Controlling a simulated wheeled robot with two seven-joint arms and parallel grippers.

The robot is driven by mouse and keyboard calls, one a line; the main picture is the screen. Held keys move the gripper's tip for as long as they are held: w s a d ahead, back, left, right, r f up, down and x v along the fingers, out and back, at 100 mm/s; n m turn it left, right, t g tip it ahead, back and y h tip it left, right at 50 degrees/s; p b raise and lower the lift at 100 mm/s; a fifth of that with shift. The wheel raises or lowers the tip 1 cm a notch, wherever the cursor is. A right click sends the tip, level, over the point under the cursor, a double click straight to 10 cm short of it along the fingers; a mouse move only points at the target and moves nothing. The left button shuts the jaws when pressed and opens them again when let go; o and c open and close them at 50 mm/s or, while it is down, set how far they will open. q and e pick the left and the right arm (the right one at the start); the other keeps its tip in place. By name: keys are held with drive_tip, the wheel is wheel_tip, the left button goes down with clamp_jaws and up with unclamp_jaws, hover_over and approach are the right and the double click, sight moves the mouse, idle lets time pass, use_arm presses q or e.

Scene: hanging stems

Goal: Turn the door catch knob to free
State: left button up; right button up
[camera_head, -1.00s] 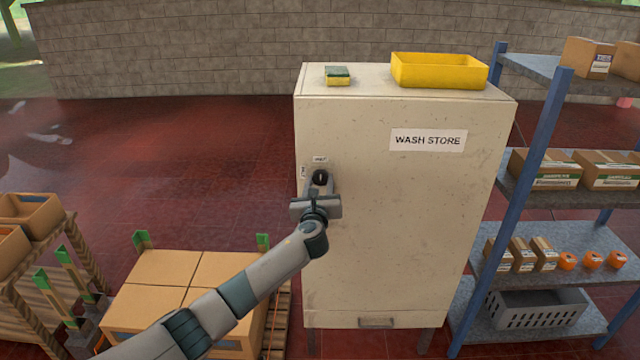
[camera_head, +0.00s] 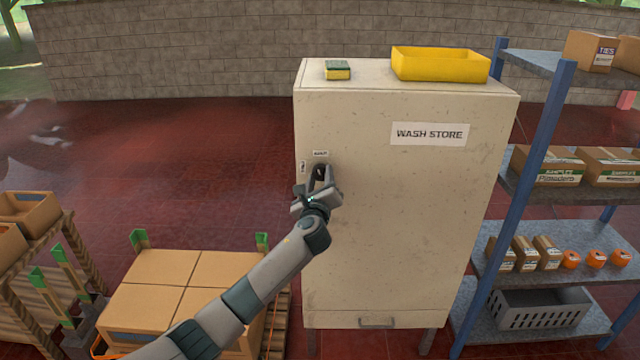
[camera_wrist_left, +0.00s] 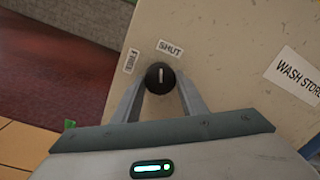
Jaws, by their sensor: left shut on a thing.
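The door catch knob (camera_head: 320,173) is round and black, on the upper left of the cream cabinet's door (camera_head: 400,220). The wrist view shows the knob (camera_wrist_left: 160,77) between both fingertips of my left gripper (camera_head: 320,176), which is shut on it. A pale line on the knob points straight up in that view, between the FREE label (camera_wrist_left: 131,61) and the SHUT label (camera_wrist_left: 170,48), closer to SHUT. The gripper is tilted relative to the door. My right gripper is not in view.
A sponge (camera_head: 338,70) and a yellow tray (camera_head: 440,65) are on the cabinet top. A blue-post shelf (camera_head: 540,160) with boxes stands close on the right. Stacked cartons (camera_head: 170,285) are at lower left. Open red floor (camera_head: 170,170) lies left of the cabinet.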

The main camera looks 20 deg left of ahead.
use_arm(q)
drive_tip(key=n+b, duration=0.1)
drive_tip(key=n, duration=0.1)
drive_tip(key=n+b, duration=0.3)
drive_tip(key=n, duration=0.1)
drive_tip(key=shift+d+f+n, duration=0.15)
drive_tip(key=shift+f+n, duration=0.1)
drive_tip(key=shift+n, duration=0.15)
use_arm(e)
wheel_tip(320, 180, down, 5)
use_arm(q)
drive_tip(key=n+y+b, duration=0.1)
drive_tip(key=n+b, duration=0.3)
drive_tip(key=n, duration=0.3)
drive_tip(key=shift+r, duration=0.2)
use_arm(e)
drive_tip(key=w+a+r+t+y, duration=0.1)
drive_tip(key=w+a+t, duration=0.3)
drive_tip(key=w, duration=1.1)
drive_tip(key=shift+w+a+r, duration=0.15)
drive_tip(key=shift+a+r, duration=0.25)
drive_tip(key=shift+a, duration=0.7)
use_arm(q)
drive_tip(key=o, duration=1.1)
drive_tip(key=shift+c, duration=0.2)
drive_tip(key=shift+b, duration=0.3)
